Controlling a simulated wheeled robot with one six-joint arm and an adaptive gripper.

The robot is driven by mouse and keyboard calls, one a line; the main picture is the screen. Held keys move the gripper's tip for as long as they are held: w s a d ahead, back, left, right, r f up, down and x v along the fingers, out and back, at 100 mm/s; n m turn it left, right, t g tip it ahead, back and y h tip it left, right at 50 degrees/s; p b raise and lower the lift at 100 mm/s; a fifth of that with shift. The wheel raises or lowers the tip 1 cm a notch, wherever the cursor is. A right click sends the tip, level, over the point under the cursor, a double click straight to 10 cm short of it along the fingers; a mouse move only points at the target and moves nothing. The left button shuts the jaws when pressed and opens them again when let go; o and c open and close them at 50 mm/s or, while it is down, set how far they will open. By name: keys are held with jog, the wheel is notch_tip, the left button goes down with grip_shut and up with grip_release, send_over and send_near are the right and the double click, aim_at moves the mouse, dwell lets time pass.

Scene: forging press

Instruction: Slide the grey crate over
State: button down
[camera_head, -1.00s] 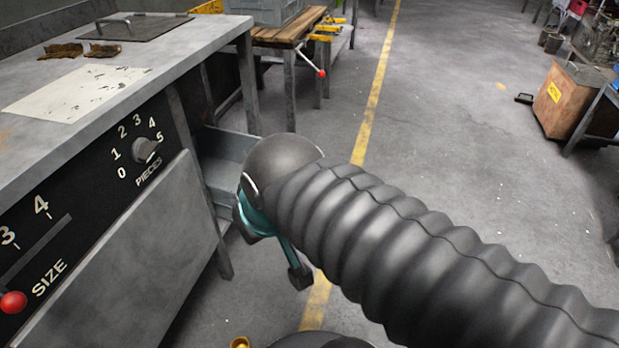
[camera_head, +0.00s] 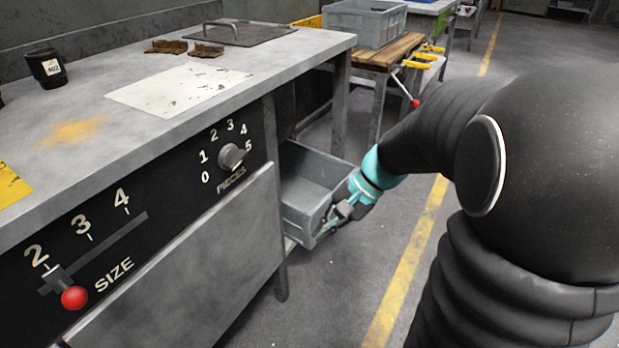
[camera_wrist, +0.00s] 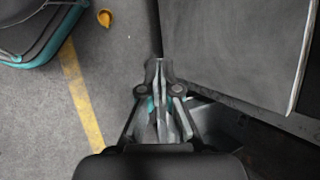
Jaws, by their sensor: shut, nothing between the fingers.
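An open grey crate (camera_head: 312,183) sits low beside the end of the workbench, partly hidden by the bench leg and my gripper. My gripper (camera_head: 334,222) is at the crate's right side, close to its near right corner. I cannot tell if the fingers touch the wall. The fingers are shut with nothing between them; in the wrist view they also show together (camera_wrist: 160,68). Part of the crate shows beside my gripper in the wrist view (camera_wrist: 222,122). A second grey crate (camera_head: 367,27) stands on a wooden-topped table at the back.
The workbench (camera_head: 180,270) fills the left, with a red-knobbed size slider (camera_head: 74,297) and a pieces dial (camera_head: 231,156) on its front. The wooden-topped table (camera_head: 392,50) has yellow clamps. Open floor with a yellow line (camera_head: 405,265) lies right of the crate.

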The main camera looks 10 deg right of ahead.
jog(key=w+d+f+m+t+y+b, duration=0.2)
jog(key=w+d+f+m+y, duration=0.25)
jog(key=w+f, duration=0.35)
jog(key=m+t+b, duration=0.3)
jog(key=m+t, duration=0.8)
jog(key=m, duration=0.4)
send_near(334, 220)
jog(key=x, duration=0.7)
jog(key=shift+a+r, duration=0.15)
jog(key=shift+a, duration=0.05)
